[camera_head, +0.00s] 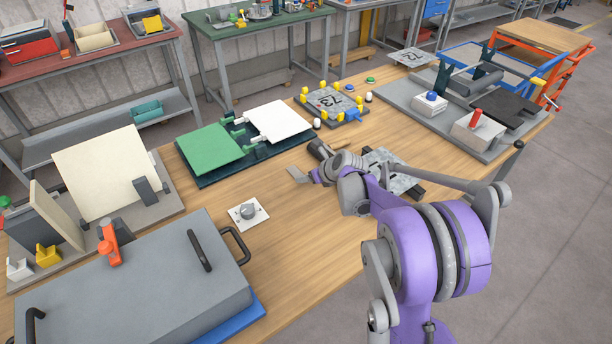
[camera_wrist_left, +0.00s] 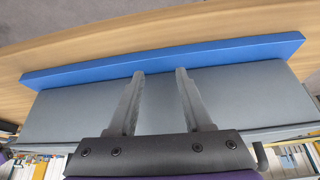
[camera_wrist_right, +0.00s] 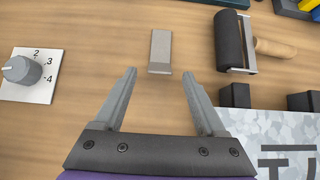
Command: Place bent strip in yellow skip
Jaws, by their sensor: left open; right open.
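A small flat grey metal strip (camera_wrist_right: 160,48) with a turned edge lies on the wooden table in the right wrist view. It also shows in the head view (camera_head: 297,174). My right gripper (camera_wrist_right: 160,73) is open and empty; the near end of the strip appears between its fingertips, which do not grip it. My left gripper (camera_wrist_left: 160,72) is open and empty over a grey lid (camera_wrist_left: 60,115) with a blue base (camera_wrist_left: 160,60); it is not visible in the head view. A small yellow bin-like piece (camera_head: 48,256) stands at the left of the head view; I cannot tell whether it is the skip.
A roller (camera_wrist_right: 232,42) with a wooden handle lies right of the strip. A dial plate (camera_wrist_right: 28,72) is on the left. A stencilled metal plate (camera_wrist_right: 270,145) sits close on the right. Green and white panels (camera_head: 212,150) lie behind. Table between dial and strip is clear.

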